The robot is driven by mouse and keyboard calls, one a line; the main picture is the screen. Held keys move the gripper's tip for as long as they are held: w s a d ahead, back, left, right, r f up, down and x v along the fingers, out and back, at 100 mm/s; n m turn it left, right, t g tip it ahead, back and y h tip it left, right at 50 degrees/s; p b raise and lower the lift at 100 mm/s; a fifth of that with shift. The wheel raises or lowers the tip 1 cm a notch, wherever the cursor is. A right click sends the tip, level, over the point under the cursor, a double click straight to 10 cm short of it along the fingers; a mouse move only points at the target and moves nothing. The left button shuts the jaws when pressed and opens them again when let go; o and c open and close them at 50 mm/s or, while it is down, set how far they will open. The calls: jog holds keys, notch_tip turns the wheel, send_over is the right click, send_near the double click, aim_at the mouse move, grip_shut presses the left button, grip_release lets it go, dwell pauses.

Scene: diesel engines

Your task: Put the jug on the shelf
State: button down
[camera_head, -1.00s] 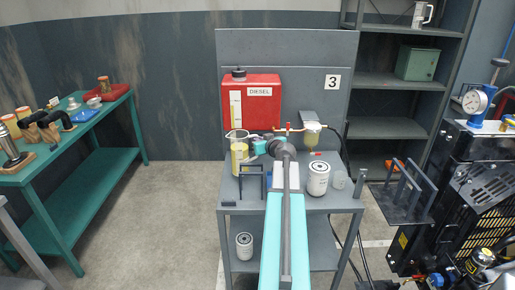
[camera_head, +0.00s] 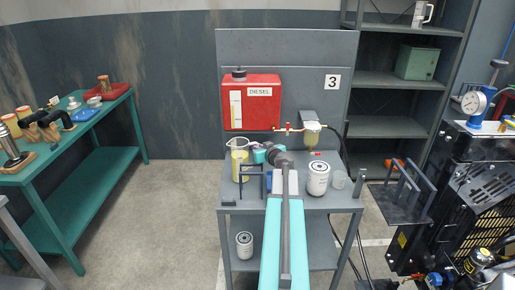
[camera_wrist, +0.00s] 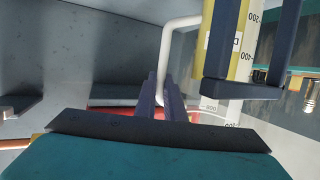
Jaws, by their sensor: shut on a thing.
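The clear jug (camera_head: 239,160) with yellow liquid is over the left part of the grey bench (camera_head: 300,204), just behind a dark blue frame. I cannot tell whether its base touches the bench. My gripper (camera_head: 261,153) is at the jug's right side. In the wrist view its narrow fingers (camera_wrist: 163,95) are shut on the jug's pale handle (camera_wrist: 166,60). The jug's graduated wall (camera_wrist: 230,40) is to their right, partly hidden by the blue frame.
The dark blue frame (camera_head: 251,172) stands close before the jug. The red diesel tank (camera_head: 262,110) and brass-fitted line are behind. A green box (camera_head: 417,63) occupies one shelf; the board below is clear.

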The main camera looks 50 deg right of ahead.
jog(key=shift+f, duration=0.2)
dwell(0.4)
jog(key=c, duration=1.8)
grip_release()
jog(key=shift+c, duration=0.2)
jog(key=shift+r, duration=0.15)
jog(key=b+v, duration=0.3)
jog(key=v, duration=0.9)
jog(key=shift+b, duration=0.3)
jog(key=shift+c, duration=1.2)
